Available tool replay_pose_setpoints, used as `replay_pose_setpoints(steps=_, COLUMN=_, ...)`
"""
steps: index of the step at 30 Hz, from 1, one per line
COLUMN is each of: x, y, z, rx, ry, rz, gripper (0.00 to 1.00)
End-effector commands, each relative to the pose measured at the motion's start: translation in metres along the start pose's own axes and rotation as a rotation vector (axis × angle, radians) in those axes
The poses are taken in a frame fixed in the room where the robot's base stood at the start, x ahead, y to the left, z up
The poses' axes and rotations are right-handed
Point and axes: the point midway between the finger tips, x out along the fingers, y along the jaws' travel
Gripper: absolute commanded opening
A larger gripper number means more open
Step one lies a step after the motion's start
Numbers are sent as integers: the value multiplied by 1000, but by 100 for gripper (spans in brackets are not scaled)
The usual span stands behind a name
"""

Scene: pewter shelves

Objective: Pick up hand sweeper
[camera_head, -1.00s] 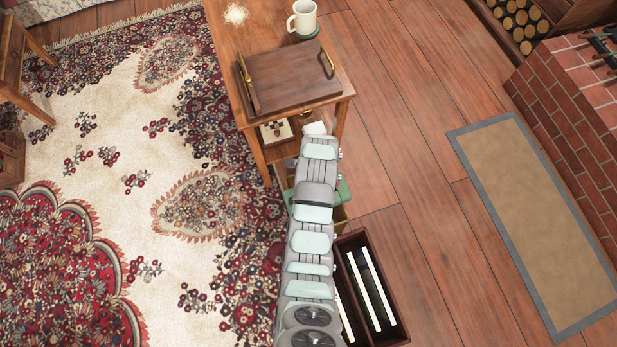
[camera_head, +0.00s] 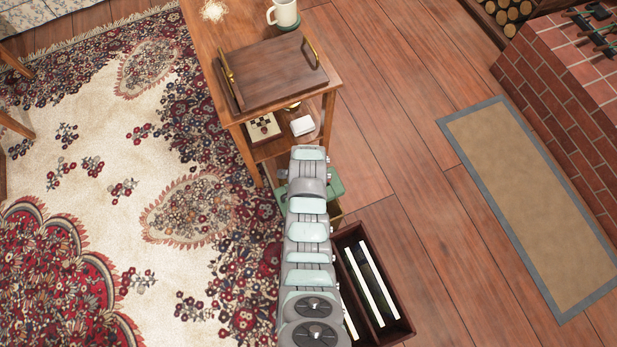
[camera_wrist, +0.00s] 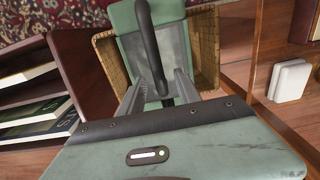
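The hand sweeper appears to be the green pan-like piece (camera_wrist: 172,12) with a long black handle (camera_wrist: 150,45), resting in a wicker basket (camera_wrist: 206,45) in the wrist view. Its green edge also shows beside my arm in the head view (camera_head: 335,187). My gripper (camera_wrist: 162,76) is open, with its two grey fingers apart. The black handle runs between the fingers in the picture; I cannot tell whether either finger touches it. My arm hides the gripper and most of the basket in the head view.
A dark box with upright books or folders (camera_head: 398,328) stands next to the basket. A wooden table (camera_head: 215,60) holds a tray (camera_head: 275,75) and a mug (camera_head: 285,13). A white box (camera_head: 303,125) lies on its lower shelf.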

Motion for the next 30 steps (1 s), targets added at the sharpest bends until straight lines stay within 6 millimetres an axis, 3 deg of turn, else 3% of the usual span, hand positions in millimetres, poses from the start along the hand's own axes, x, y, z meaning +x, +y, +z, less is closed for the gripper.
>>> replay_pose_setpoints(steps=7, x=2, y=-1, z=0, rx=0, ry=1, rz=-2, gripper=39)
replay_pose_setpoints(steps=21, x=2, y=-1, z=0, rx=0, ry=1, rz=-2, gripper=1)
replay_pose_setpoints(steps=30, x=2, y=-1, z=0, rx=0, ry=1, rz=-1, gripper=0)
